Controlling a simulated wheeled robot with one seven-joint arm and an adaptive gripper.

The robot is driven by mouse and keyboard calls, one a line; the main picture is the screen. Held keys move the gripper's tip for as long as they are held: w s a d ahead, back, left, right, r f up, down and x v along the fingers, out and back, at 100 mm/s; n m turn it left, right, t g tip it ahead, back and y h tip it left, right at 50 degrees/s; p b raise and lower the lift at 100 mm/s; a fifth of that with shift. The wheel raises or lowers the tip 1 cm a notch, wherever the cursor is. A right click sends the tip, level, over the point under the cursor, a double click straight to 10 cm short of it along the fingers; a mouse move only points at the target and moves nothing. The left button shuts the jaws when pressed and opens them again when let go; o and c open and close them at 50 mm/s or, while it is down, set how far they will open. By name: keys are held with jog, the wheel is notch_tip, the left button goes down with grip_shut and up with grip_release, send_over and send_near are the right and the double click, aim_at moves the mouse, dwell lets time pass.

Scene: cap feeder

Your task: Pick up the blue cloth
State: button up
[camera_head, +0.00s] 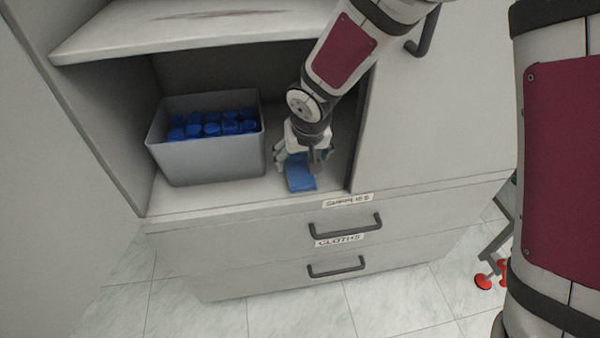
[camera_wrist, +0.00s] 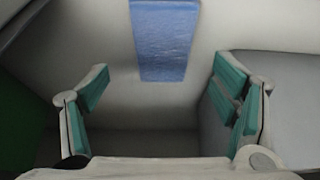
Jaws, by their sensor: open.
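The blue cloth (camera_head: 300,174) lies flat on the cabinet's lower shelf, near the shelf's front edge. In the wrist view the cloth (camera_wrist: 165,40) is a textured blue strip at the top centre, beyond the fingertips. My gripper (camera_head: 303,158) is just behind and above the cloth in the head view and hides part of its far end. In the wrist view my gripper (camera_wrist: 160,85) has its two green-padded fingers spread wide, with nothing between them. I cannot tell the exact height of the fingers over the shelf.
A grey bin (camera_head: 212,160) full of blue caps stands on the shelf left of my gripper. An upper shelf (camera_head: 200,32) is above, and a cabinet panel (camera_head: 440,110) closes the right side. Labelled drawers (camera_head: 345,230) with dark handles are below.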

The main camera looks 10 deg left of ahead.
aim_at(300, 168)
jog(key=b+x, duration=0.2)
jog(key=x, duration=0.3)
jog(key=shift+s+a+f, duration=0.1)
jog(key=shift+f, duration=0.05)
jog(key=c, duration=1.1)
